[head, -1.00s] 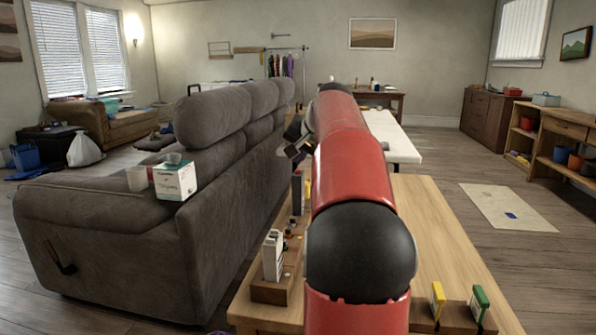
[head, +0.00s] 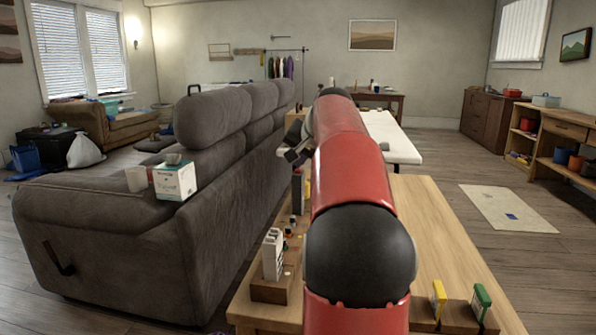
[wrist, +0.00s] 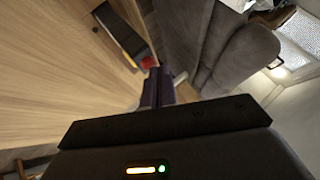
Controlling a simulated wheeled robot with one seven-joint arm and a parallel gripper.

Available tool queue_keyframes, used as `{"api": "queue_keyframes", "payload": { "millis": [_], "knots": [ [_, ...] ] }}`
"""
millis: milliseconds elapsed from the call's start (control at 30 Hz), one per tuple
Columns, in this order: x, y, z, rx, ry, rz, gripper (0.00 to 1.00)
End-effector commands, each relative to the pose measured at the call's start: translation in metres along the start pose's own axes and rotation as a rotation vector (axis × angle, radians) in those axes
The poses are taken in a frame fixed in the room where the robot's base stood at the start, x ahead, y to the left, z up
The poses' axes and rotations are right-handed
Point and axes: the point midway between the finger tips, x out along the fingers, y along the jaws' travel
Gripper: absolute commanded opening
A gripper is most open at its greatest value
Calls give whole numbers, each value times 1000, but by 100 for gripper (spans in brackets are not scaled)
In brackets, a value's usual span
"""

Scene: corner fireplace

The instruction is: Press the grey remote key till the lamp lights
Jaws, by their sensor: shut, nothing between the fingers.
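My gripper (wrist: 158,88) is shut and empty in the wrist view, its dark fingers over the edge side of the wooden table. It also shows in the head view (head: 296,153), partly behind my red arm. I cannot make out a grey key for certain. A white upright piece with dark slots (head: 272,254) stands in a wooden holder (head: 275,291) on the table's left side. Small dark and light pieces (head: 290,234) sit behind it. In the wrist view a dark block (wrist: 121,36) lies on the table, with a red piece (wrist: 148,62) near the fingertips. I cannot tell which lamp is meant.
A grey sofa (head: 110,215) runs along the table's left side, with a tissue box (head: 175,180) on its arm. A wall lamp (head: 136,42) glows.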

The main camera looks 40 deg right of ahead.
Motion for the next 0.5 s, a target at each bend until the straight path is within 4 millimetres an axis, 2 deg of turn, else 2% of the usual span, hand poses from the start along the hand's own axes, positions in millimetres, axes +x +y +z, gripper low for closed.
{"api": "queue_keyframes", "payload": {
  "millis": [500],
  "knots": [
    [4, 2, 3, 0, -1, 0, 0]
  ]
}}
